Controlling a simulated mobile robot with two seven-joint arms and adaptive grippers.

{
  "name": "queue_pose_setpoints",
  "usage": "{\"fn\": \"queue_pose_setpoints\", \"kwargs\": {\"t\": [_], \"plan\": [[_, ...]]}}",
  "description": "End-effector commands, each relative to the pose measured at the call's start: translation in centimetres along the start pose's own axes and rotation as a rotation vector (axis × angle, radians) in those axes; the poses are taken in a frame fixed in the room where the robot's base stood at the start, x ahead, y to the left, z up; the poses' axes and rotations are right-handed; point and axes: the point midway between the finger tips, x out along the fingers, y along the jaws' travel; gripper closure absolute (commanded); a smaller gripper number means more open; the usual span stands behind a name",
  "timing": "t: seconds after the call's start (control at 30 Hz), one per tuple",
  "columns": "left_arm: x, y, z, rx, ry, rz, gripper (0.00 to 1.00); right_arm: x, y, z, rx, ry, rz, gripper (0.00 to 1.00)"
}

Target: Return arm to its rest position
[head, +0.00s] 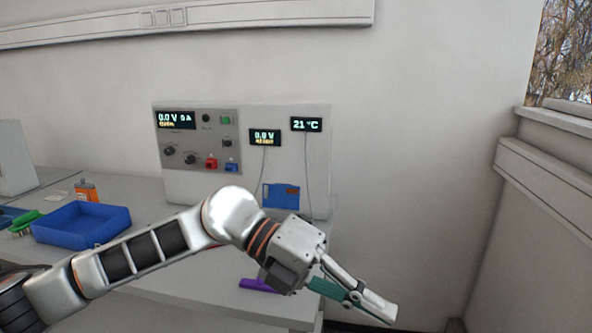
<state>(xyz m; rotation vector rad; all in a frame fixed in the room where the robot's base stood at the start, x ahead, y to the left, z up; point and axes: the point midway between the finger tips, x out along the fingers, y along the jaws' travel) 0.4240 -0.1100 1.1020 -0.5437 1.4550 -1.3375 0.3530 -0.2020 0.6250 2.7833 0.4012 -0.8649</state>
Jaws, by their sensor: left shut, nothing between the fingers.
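My left arm comes in from the left and stretches across the front of the bench. My left gripper (378,308) is at the lower right, past the bench's right edge as seen here, with its fingers together and nothing seen held. It points down and to the right. A teal part shows along the fingers. My right gripper is not in view. The battery cycler (198,140) stands at the back of the bench, with lit displays, knobs and a red and a blue connector. My arm hides part of the bench in front of it.
A blue tray (82,224) stands on the bench at left, with an orange item (87,191) behind it and a green item (24,222) beside it. A purple object (258,285) lies near the bench's front right, close under my wrist. A wall and window sill bound the right.

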Motion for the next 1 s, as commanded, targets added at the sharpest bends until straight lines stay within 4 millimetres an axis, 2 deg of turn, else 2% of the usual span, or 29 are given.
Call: {"fn": "queue_pose_setpoints", "kwargs": {"t": [0.03,0.1,0.23,0.37,0.47,0.57,0.67,0.77,0.87,1.0], "plan": [[0.8,-0.6,-0.2,-0.031,-0.013,-0.1,1.0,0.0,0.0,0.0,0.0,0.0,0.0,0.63],[1.3,-1.6,-0.1,-0.072,-0.046,-0.229,1.0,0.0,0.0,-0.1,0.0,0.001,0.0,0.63],[1.0,-2.7,0.8,-0.163,-0.132,-0.455,1.0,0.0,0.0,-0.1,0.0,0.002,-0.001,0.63],[-0.5,-2.4,2.3,-0.281,-0.245,-0.659,1.0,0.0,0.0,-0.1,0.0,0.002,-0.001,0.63],[-2.2,-0.9,3.5,-0.389,-0.35,-0.798,1.0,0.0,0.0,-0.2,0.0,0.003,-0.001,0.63],[-4.1,1.8,4.6,-0.51,-0.467,-0.919,1.0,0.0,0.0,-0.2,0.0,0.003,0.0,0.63],[-6.0,5.7,5.2,-0.644,-0.594,-1.019,1.0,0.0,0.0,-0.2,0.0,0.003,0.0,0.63],[-7.7,10.6,5.1,-0.79,-0.728,-1.098,1.0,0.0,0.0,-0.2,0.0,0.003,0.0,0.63],[-9.0,16.4,4.0,-0.948,-0.867,-1.153,1.0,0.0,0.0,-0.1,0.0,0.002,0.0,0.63],[-10.0,25.4,0.5,-1.184,-1.066,-1.186,1.0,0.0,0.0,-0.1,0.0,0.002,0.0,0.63]]}}
